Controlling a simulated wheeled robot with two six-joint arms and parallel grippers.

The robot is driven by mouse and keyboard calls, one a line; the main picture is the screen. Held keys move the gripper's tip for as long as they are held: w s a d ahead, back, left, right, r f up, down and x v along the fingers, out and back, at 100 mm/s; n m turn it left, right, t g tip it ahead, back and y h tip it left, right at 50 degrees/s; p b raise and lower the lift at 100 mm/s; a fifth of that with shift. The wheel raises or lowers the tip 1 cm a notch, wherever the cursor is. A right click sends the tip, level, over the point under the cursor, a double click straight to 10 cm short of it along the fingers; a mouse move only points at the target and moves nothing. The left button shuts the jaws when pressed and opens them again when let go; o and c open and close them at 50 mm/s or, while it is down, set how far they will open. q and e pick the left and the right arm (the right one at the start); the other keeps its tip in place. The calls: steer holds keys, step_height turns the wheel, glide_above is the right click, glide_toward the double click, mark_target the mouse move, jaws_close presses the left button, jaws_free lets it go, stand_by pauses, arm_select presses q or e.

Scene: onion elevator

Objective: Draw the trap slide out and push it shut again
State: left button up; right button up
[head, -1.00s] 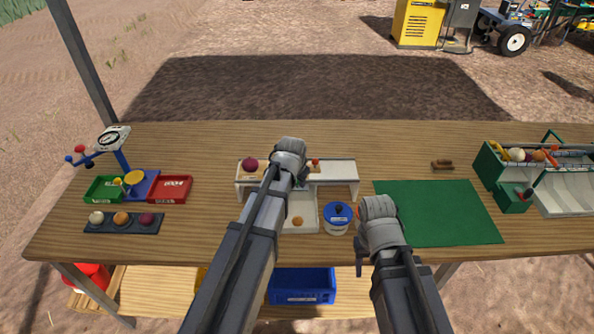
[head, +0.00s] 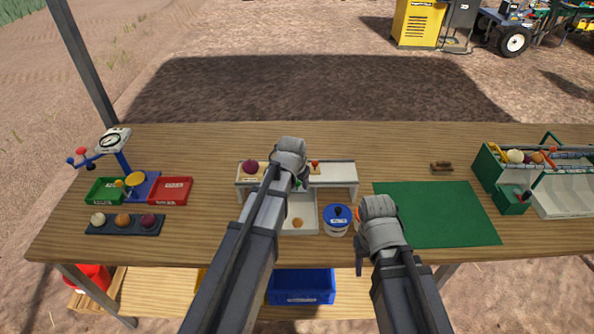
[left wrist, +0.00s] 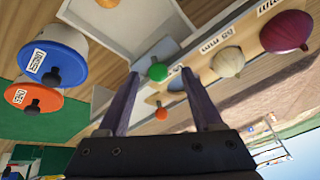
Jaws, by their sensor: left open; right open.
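The white elevator stand (head: 334,172) is at the middle of the table, with a white tray (head: 308,221) in front of it. My left gripper (head: 303,182) is over the stand, and its arm hides part of it. In the left wrist view the two fingers (left wrist: 163,108) are apart and empty. A green knob (left wrist: 157,71) and an orange-red knob (left wrist: 161,113) show between or just beyond them. I cannot tell which knob belongs to the trap slide, or whether a finger touches one. My right gripper (head: 362,258) is open near the table's front edge, right of the blue-lidded pot (head: 337,218).
A dark red onion (head: 250,167) and a pale onion (left wrist: 229,62) sit on the stand. An orange-lidded pot (left wrist: 32,97) is beside the blue one, mostly hidden by my right gripper in the head view. A green mat (head: 450,212) lies clear at the right.

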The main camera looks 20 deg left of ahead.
arm_select(q)
steer(key=shift+r+p, duration=2.25)
steer(key=shift+r, duration=0.3)
steer(key=shift+f, duration=0.1)
steer(key=s+d+g, duration=0.1)
steer(key=s+d, duration=0.3)
steer(key=s, duration=0.4)
steer(key=s+d+f+g, duration=0.1)
steer(key=s+d+g, duration=0.1)
steer(key=s+d, duration=0.3)
steer(key=s+d+f+g, duration=0.1)
steer(key=s+d, duration=0.3)
steer(key=s, duration=0.6)
steer(key=shift+s+d+g+y, duration=0.25)
steer(key=shift+s+g+y, duration=0.15)
steer(key=shift+g, duration=0.3)
